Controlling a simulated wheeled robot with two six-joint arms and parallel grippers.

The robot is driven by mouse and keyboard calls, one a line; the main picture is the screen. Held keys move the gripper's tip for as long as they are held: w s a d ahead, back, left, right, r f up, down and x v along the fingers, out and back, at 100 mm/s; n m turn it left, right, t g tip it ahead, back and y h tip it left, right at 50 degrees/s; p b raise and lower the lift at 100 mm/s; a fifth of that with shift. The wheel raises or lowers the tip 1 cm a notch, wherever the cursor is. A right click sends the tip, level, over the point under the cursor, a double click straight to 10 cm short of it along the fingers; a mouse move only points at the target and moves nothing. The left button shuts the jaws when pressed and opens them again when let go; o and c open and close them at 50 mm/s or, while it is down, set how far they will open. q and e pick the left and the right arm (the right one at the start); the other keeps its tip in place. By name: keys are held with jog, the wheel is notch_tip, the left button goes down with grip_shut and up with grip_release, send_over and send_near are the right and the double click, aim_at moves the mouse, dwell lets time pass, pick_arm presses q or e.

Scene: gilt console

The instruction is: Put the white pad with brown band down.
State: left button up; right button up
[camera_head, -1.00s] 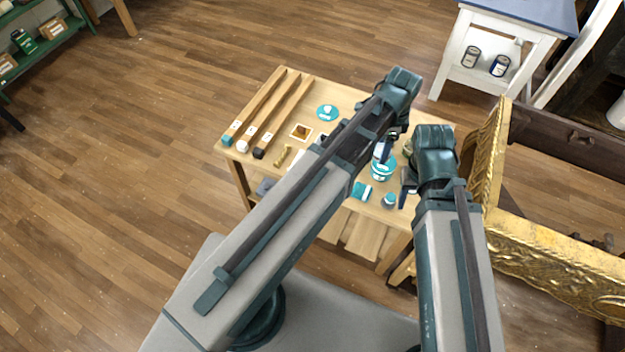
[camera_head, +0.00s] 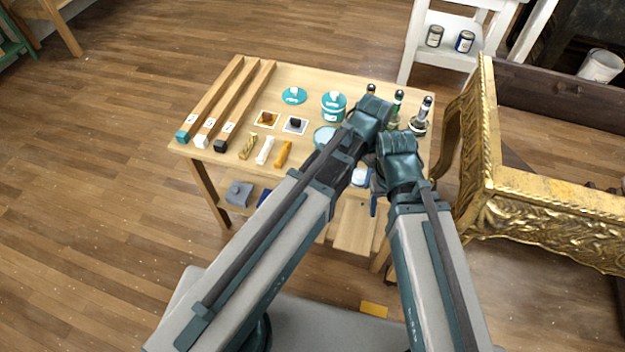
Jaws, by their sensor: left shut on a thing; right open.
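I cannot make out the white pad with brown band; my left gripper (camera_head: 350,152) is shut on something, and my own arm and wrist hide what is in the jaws. That gripper hangs over the front right part of the wooden worktable (camera_head: 320,79). My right gripper (camera_head: 376,186) is open, lower and to the right, near the table's front right edge. A small white-topped thing (camera_head: 359,175) with blue around it shows between the two grippers; I cannot tell whether either touches it.
Three long wooden bars (camera_head: 222,102), a teal lid (camera_head: 294,96), a teal tub (camera_head: 333,106), a brown-patched card (camera_head: 267,119), a dark-patched card (camera_head: 295,125) and several small sticks (camera_head: 265,150) lie left. Dark bottles (camera_head: 397,106) stand back right. The gilt console (camera_head: 560,200) stands close right.

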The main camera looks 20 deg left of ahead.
pick_arm(q)
jog(key=shift+s+d+f+b, duration=0.15)
jog(key=shift+f+b, duration=0.15)
jog(key=shift+f, duration=0.4)
pick_arm(e)
jog(key=shift+f, duration=0.7)
pick_arm(q)
jog(key=shift+n, duration=0.3)
jog(key=w+a, duration=0.1)
jog(key=a, duration=0.3)
jog(key=w+a+f+b, duration=0.1)
jog(key=w+a, duration=0.1)
jog(key=a, duration=0.3)
jog(key=w+a, duration=0.2)
jog(key=a, duration=0.2)
jog(key=shift+w+a+f, duration=0.15)
jog(key=shift+w+a, duration=0.05)
jog(key=shift+a, duration=0.2)
pick_arm(e)
jog(key=shift+f, duration=0.65)
pick_arm(q)
jog(key=shift+a, duration=0.1)
